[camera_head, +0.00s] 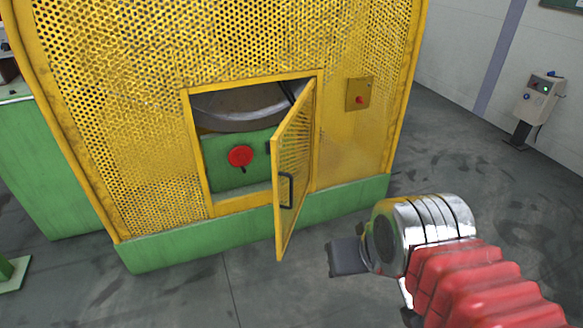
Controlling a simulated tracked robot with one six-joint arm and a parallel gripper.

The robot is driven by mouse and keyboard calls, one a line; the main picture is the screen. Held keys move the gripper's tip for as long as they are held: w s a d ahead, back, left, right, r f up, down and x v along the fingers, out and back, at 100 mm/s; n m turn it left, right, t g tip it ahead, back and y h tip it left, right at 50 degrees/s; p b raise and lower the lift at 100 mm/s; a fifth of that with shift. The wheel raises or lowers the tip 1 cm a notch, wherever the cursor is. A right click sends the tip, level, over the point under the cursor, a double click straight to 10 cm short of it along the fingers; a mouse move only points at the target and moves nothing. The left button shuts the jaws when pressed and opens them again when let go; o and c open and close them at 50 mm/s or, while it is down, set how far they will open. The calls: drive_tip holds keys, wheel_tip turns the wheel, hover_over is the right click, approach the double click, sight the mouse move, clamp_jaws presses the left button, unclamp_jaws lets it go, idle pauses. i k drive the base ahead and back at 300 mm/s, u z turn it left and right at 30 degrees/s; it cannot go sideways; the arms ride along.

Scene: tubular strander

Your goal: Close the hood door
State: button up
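The hood door (293,165) is a yellow perforated panel, hinged on the right side of a rectangular opening in the yellow hood (150,110). It stands open, swung out toward me. A dark handle (286,190) is on its free edge, at lower left. Inside the opening I see a green panel with a red round knob (240,156) and a grey curved part above it. My gripper (345,257) is at lower right of the door, apart from it. Only a dark part of it shows beyond the silver wrist, and its fingers cannot be made out.
A yellow box with a red button (359,94) is on the hood, right of the opening. A green base (180,245) runs along the hood's bottom. A grey control post (538,105) stands by the wall at right. The floor (440,140) right of the hood is clear.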

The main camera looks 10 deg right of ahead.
sight(301, 104)
drive_tip(key=i, duration=0.8)
drive_tip(key=z, duration=0.05)
drive_tip(key=k, duration=1.35)
drive_tip(key=u, duration=0.3)
drive_tip(key=i, duration=1.85)
drive_tip(key=z, duration=0.4)
